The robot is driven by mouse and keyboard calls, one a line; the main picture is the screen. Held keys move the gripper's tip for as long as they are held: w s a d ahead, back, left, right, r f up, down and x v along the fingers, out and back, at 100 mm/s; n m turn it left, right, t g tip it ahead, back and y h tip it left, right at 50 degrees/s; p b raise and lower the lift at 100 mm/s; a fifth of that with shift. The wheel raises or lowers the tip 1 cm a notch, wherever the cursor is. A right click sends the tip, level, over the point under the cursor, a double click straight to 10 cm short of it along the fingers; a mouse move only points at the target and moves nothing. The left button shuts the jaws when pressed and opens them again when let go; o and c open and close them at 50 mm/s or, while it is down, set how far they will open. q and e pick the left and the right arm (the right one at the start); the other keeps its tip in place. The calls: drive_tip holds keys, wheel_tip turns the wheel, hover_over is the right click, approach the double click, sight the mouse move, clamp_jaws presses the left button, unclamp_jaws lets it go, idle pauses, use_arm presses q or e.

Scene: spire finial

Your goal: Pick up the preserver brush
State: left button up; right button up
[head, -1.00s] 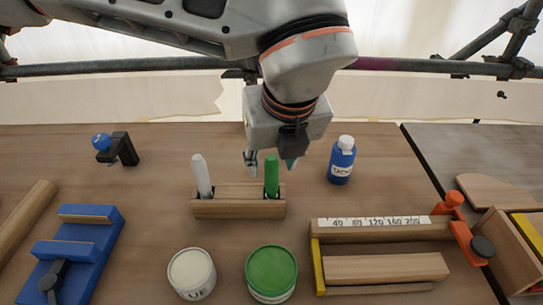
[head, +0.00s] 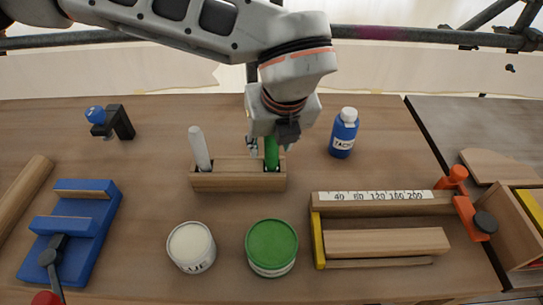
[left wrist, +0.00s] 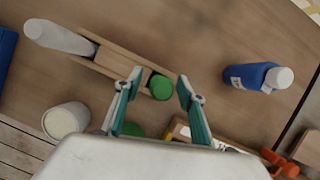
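The green-handled brush (head: 271,158), which I take for the preserver brush, stands upright in the right slot of a wooden holder (head: 238,182). A white-handled brush (head: 199,148) stands tilted in the left slot. My left gripper (head: 269,146) is above the holder at the green handle, pointing down. In the left wrist view, my left gripper (left wrist: 158,84) is open, with the green handle's top (left wrist: 161,87) between its teal fingers and a gap on each side. The brush's lower end is hidden in the holder. My right gripper is not in view.
A white tin (head: 191,246) and a green-lidded tin (head: 271,246) stand before the holder. A blue bottle (head: 344,133) stands to its right. A wooden jig with a ruler (head: 385,204) lies front right, a blue fixture (head: 72,232) front left.

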use_arm(q)
drive_tip(key=shift+r, duration=0.1)
clamp_jaws()
drive_tip(key=shift+r, duration=0.1)
